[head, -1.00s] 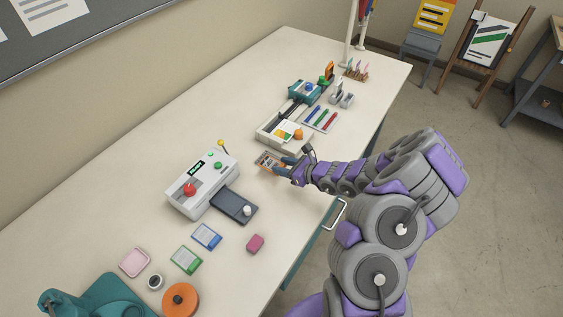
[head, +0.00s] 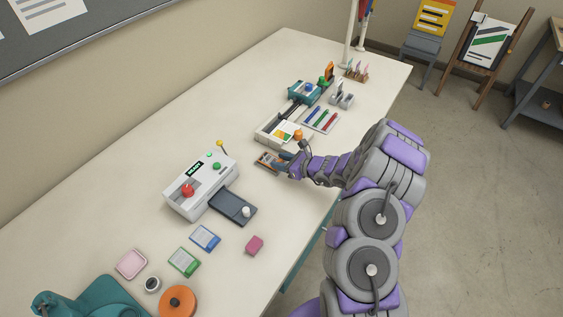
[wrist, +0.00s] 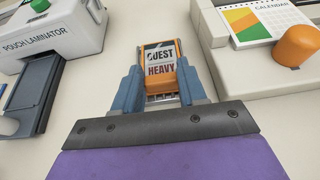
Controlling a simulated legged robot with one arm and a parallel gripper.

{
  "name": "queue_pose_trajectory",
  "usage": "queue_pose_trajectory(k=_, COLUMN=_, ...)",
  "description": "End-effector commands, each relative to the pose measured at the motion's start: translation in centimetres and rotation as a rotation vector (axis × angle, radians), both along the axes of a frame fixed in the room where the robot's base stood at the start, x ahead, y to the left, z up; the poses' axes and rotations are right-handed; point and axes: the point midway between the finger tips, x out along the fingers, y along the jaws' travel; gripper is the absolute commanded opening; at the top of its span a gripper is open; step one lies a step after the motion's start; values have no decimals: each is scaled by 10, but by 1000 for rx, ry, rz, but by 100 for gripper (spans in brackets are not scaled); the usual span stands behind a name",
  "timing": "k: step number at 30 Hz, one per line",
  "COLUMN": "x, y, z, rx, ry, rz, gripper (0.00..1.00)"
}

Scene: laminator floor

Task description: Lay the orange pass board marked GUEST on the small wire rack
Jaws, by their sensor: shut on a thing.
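The orange pass board marked GUEST (wrist: 161,62), with HEAVY written below, lies between the two blue-grey fingers of my gripper (wrist: 160,80) in the wrist view. My gripper is shut on it by its sides. In the head view, my gripper (head: 274,162) is low over the white table, between the laminator and the calendar machine, and the board (head: 263,158) shows only small at its tip. Thin pale wire bars (wrist: 162,98) show at the board's near edge, likely the small wire rack. I cannot tell whether the board rests on them.
The pouch laminator (head: 203,186) with its dark tray (head: 233,207) stands to the left. The calendar machine (head: 268,131) with an orange knob is just behind my gripper. Blue and green cards, a pink block (head: 254,245) and an orange disc (head: 178,301) lie in front.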

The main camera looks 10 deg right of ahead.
Motion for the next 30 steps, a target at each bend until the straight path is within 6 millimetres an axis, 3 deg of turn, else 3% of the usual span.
queue_pose_trajectory(k=1, x=0, y=0, z=0, rx=0, ry=0, rz=0, gripper=0)
queue_pose_trajectory(k=2, x=0, y=0, z=0, rx=0, ry=0, rz=0, gripper=42)
queue_pose_trajectory(k=9, x=0, y=0, z=0, rx=0, ry=0, rz=0, gripper=65)
queue_pose_trajectory(k=20, x=-4, y=-4, z=3, rx=0, ry=0, rz=-1, gripper=67)
queue_pose_trajectory(k=30, x=-45, y=-44, z=28, rx=2, ry=1, rz=-5, gripper=67)
